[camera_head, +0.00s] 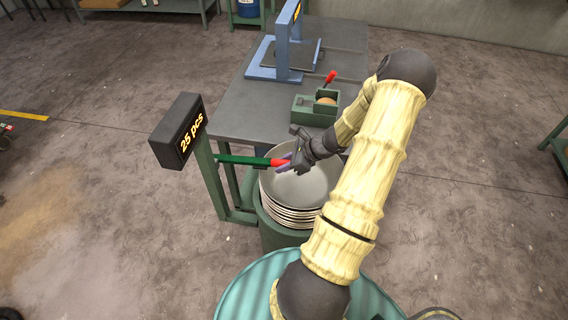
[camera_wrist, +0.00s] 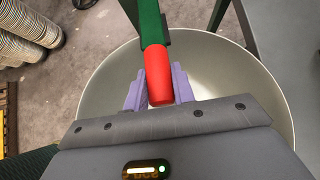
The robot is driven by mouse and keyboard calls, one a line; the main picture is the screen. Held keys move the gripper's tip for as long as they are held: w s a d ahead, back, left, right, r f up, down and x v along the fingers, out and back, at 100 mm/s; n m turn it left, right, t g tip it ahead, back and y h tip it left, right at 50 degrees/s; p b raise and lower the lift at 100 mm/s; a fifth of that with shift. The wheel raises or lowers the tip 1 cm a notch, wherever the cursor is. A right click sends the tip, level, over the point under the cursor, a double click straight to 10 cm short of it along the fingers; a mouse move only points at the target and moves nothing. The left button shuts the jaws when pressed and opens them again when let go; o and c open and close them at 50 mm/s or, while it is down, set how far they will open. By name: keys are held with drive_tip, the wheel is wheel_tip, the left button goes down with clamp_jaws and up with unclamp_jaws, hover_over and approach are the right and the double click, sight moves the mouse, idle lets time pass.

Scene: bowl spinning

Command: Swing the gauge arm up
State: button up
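The gauge arm (camera_head: 243,160) is a green bar with a red grip (camera_head: 280,162) at its end. It reaches out about level from the green gauge post (camera_head: 208,168), over the stacked bowls (camera_head: 300,187). In the wrist view the red grip (camera_wrist: 158,78) lies between the purple fingers of my gripper (camera_wrist: 159,88), with no clear gap on either side. My gripper (camera_head: 287,162) also shows in the head view, shut on the grip just above the top bowl. A dark display box (camera_head: 178,131) on the post reads "25 pcs".
A grey table (camera_head: 245,119) stands behind the stack. It holds a blue frame stand (camera_head: 288,58) and a green box with a red handle (camera_head: 315,108). A ribbed green drum top (camera_head: 250,289) is in front.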

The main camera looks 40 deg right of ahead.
drive_tip(key=shift+c, duration=0.9)
drive_tip(key=shift+w+a+r+p, duration=0.1)
drive_tip(key=shift+w+r+p, duration=0.05)
drive_tip(key=shift+r+p, duration=0.5)
drive_tip(key=shift+w+a+r+p, duration=0.15)
drive_tip(key=shift+r+p, duration=0.35)
drive_tip(key=shift+r, duration=0.4)
drive_tip(key=shift+w+a+r+p, duration=0.1)
drive_tip(key=shift+w+r+p, duration=0.05)
drive_tip(key=shift+r+p, duration=0.5)
drive_tip(key=shift+r, duration=0.15)
drive_tip(key=shift+r, duration=0.25)
drive_tip(key=r+p, duration=0.1)
drive_tip(key=r, duration=0.1)
drive_tip(key=w+a+r+p, duration=0.1)
drive_tip(key=shift+w+r+p, duration=0.1)
drive_tip(key=shift+r+p, duration=0.1)
drive_tip(key=shift+p, duration=0.1)
drive_tip(key=shift+w+a+r, duration=0.1)
drive_tip(key=shift+w+r, duration=0.05)
drive_tip(key=shift+r, duration=0.05)
